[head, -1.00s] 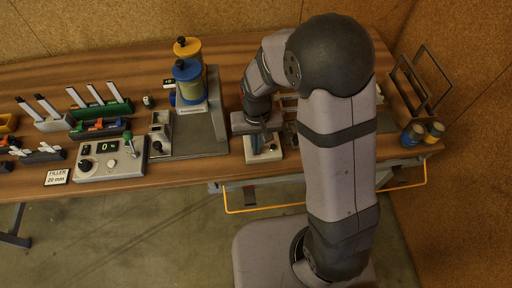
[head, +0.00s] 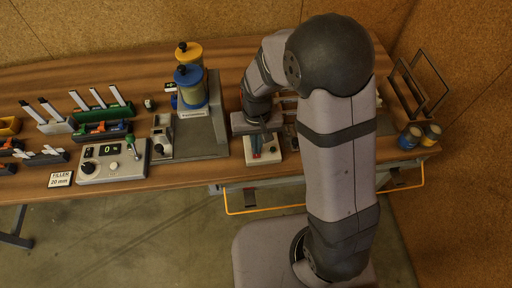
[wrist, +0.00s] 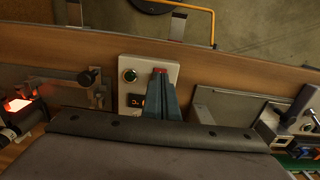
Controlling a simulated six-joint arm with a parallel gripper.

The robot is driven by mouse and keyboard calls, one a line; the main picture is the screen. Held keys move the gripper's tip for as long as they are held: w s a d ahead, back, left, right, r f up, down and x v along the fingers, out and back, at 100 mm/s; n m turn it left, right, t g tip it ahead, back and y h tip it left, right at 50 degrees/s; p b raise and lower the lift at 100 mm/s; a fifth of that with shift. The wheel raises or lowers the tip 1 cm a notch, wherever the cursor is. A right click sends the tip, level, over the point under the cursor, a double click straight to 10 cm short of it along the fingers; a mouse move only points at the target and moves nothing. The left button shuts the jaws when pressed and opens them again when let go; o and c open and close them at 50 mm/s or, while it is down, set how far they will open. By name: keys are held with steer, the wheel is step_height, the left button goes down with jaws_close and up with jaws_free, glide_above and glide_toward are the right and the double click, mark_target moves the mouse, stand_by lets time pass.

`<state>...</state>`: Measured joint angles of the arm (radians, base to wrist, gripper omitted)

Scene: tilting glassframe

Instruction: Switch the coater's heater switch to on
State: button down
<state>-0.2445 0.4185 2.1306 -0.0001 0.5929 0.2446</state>
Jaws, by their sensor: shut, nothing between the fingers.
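A small pale control box (head: 264,157) stands at the front edge of the bench. In the wrist view its top (wrist: 148,70) carries a round green button (wrist: 130,75), a dark display with orange digits (wrist: 136,100) and a small red part (wrist: 160,71), apparently the switch. My gripper (wrist: 163,76) is shut and empty, its blue-grey fingers pointing down at the box with their tips at the red part. I cannot tell whether they touch it. The fingers cover part of the box, and the switch's position cannot be read. In the head view my gripper (head: 257,153) is over the box.
A red-glowing block (wrist: 18,104) and a metal fixture with a black knob (wrist: 90,77) are left in the wrist view. In the head view, a plate with blue and yellow pots (head: 190,82) and a control panel (head: 115,165) stand left; wire frames (head: 420,80) stand right.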

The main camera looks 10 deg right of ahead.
mark_target(257, 157)
steer(key=shift+r+p, duration=2)
steer(key=shift+r, duration=0.4)
steer(key=s+d+n+g, duration=0.3)
steer(key=s, duration=0.8)
steer(key=s+d+r+m+t+b, duration=0.1)
steer(key=d+r+m+t, duration=0.2)
steer(key=d+r, duration=0.2)
steer(key=shift+d+r, duration=0.2)
steer(key=shift+d, duration=0.1)
